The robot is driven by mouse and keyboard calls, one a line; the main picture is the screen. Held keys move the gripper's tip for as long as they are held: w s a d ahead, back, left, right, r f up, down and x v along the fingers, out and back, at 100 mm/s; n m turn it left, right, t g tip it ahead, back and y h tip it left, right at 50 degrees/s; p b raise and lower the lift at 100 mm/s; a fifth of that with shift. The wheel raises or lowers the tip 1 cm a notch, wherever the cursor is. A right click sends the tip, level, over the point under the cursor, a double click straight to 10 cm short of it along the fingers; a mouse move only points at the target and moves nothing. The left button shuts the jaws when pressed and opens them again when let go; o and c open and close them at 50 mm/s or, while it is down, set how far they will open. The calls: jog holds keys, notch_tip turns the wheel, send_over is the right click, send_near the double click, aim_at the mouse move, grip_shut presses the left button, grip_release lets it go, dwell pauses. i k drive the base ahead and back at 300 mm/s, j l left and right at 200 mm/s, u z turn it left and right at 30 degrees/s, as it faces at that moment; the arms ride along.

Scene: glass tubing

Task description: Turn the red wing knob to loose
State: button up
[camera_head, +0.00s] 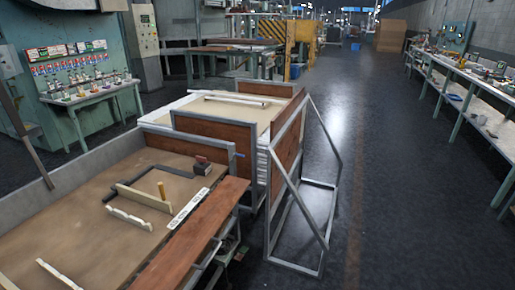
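I cannot make out the red wing knob for certain in the head view. A green-grey bench (100,92) at the left holds several small fixtures, with a panel of red and white labels (75,68) behind them. Any knob there is too small to tell. A small dark block with a reddish top (202,162) lies on the near table, and I cannot tell what it is. My gripper is not in view.
A large brown-topped table (85,198) with a raised grey rim fills the lower left. A metal frame with slanting legs (300,262) stands at its right. A long cluttered bench (455,88) runs along the right wall. The dark aisle floor (400,190) between is clear.

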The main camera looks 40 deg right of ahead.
aim_at(201, 159)
jog(key=z, duration=0.3)
jog(key=u, duration=0.5)
jog(key=i+l+u, duration=0.65)
jog(key=l+u, duration=0.2)
jog(key=i+l, duration=0.15)
jog(key=l, duration=0.2)
jog(key=i+l+u, duration=0.1)
jog(key=l, duration=0.25)
jog(key=i+l, duration=0.15)
jog(key=l, duration=0.15)
jog(key=i+l, duration=0.15)
jog(key=l, duration=0.2)
jog(key=i+l+u, duration=0.1)
jog(key=l, duration=0.25)
jog(key=i, duration=0.5)
